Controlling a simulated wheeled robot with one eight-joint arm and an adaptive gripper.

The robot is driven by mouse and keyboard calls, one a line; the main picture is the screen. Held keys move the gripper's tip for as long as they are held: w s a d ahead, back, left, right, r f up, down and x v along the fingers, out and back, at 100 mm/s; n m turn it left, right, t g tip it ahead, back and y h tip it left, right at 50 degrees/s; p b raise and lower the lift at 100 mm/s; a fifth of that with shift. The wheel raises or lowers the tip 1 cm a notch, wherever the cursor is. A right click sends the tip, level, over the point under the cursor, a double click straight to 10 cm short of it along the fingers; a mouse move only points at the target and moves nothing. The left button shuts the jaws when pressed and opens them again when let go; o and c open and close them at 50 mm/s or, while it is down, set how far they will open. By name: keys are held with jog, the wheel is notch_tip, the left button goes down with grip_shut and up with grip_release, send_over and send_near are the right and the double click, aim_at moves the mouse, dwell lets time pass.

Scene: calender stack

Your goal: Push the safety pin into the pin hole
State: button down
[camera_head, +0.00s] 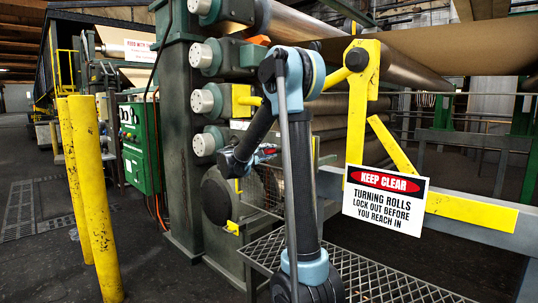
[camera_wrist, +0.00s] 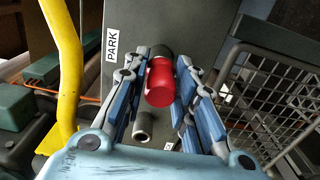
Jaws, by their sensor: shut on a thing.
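The red safety pin (camera_wrist: 160,84) shows in the wrist view between the blue finger pads of my gripper (camera_wrist: 157,95), which is shut on it. A dark round collar (camera_wrist: 161,51) shows just behind the pin's upper end; I cannot tell whether the pin sits in it. A grey metal sleeve with a dark opening (camera_wrist: 143,126) projects from the plate below the pin and may be the pin hole. In the head view, my gripper (camera_head: 266,155) is small beside the machine frame, partly hidden by my arm, with a bit of red at it.
A dark plate (camera_wrist: 125,75) bears a PARK label (camera_wrist: 112,44). A wire mesh guard (camera_wrist: 275,100) stands close on the right, and a yellow bar (camera_wrist: 65,60) on the left. In the head view, a KEEP CLEAR sign (camera_head: 385,202) hangs right of my arm.

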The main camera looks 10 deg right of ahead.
aim_at(265, 151)
jog(key=shift+v, duration=1.6)
dwell(1.3)
jog(key=shift+v, duration=2.75)
jog(key=shift+a, duration=0.15)
